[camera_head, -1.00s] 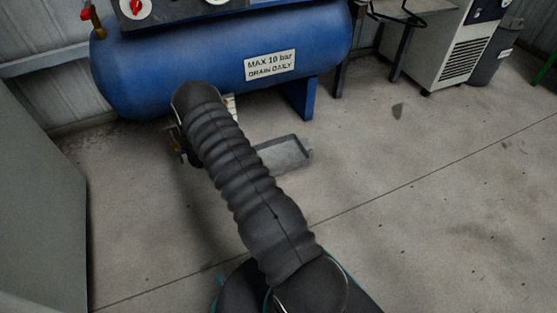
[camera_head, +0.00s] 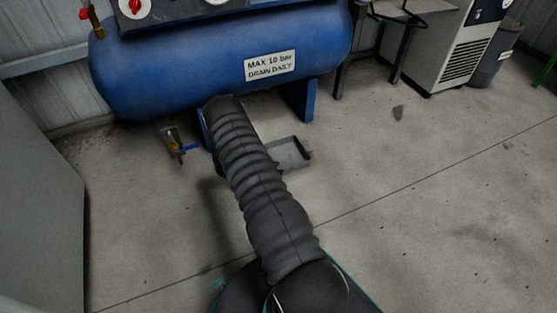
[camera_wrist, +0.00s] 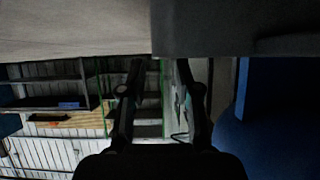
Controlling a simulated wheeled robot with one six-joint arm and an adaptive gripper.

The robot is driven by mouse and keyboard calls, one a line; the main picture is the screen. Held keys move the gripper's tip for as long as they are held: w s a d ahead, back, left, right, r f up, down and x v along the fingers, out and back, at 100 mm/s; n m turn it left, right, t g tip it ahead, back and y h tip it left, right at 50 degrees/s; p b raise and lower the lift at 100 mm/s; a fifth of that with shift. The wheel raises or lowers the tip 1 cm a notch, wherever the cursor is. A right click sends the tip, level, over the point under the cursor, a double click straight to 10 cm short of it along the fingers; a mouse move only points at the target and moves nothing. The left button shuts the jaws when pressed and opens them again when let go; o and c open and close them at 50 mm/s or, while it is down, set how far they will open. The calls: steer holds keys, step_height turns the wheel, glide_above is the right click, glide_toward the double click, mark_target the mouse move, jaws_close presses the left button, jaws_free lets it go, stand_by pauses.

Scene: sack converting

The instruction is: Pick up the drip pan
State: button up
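The drip pan (camera_head: 294,152) is a shallow grey tray on the concrete floor, just in front of the blue tank, in the head view. My dark ribbed arm crosses in front of its left end and hides part of it. My gripper is hidden behind my arm in the head view. In the wrist view my gripper (camera_wrist: 160,68) shows two black fingers spread apart with nothing between them. I cannot pick out the pan for certain in the wrist view; a dark grey area fills its upper right.
The blue compressor tank (camera_head: 180,68) stands over the floor behind the pan, with a support leg (camera_head: 299,100) near it. A brass drain valve (camera_head: 175,147) with a blue lever hangs left of my arm. A grey cabinet (camera_head: 40,210) is at left.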

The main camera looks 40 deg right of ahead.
steer(key=x, duration=0.4)
steer(key=shift+s+d+f+b, duration=0.15)
steer(key=shift+d+b, duration=0.2)
jaws_close()
